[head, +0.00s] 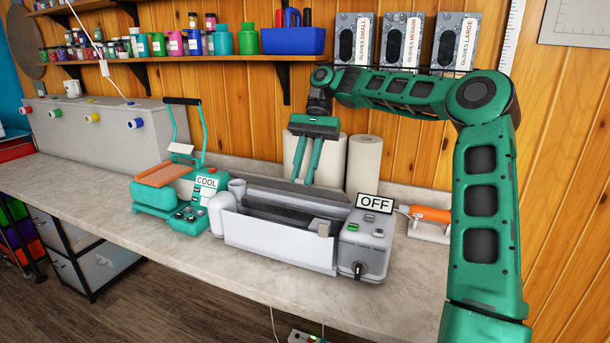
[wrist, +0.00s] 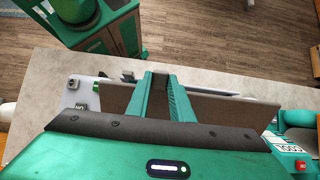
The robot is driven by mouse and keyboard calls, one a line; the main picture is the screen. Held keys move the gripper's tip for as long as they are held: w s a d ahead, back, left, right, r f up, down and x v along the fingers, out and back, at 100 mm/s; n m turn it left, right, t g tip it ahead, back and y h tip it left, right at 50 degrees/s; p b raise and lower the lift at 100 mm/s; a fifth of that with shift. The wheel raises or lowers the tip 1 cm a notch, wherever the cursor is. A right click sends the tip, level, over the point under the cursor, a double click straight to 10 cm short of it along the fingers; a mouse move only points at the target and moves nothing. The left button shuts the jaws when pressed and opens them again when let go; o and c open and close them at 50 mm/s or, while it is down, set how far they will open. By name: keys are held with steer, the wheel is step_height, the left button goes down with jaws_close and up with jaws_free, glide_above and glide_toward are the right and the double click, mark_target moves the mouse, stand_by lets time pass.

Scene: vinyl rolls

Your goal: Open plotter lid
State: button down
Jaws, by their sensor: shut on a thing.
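The plotter (head: 280,240) is a long pale grey machine on the counter, with a dark hollow showing along its top. Its lid (head: 268,187) is a grey panel standing raised along the back of the hollow. My gripper (head: 306,182) points down from above, its two green fingers at the lid's upper edge. In the wrist view my gripper (wrist: 165,88) is shut on the lid, whose panel (wrist: 225,110) runs out to both sides of the fingers.
A sign reading OFF (head: 374,203) stands on the plotter's right end. A teal heat press (head: 170,195) is to the left, and an orange-handled tool (head: 430,214) to the right. Paper rolls (head: 364,163) stand behind. The counter front (head: 210,262) is clear.

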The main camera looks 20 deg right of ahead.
steer(key=shift+w, duration=0.1)
steer(key=c, duration=1.6)
jaws_free()
steer(key=shift+f, duration=0.1)
steer(key=shift+o, duration=0.2)
steer(key=shift+r, duration=0.45)
steer(key=r, duration=0.3)
steer(key=shift+a+r, duration=0.35)
steer(key=shift+a, duration=0.05)
steer(key=s+a+r, duration=0.5)
steer(key=a+r, duration=0.1)
steer(key=a, duration=0.3)
steer(key=shift+a+r, duration=0.25)
steer(key=shift+a, duration=0.1)
steer(key=shift+c, duration=0.6)
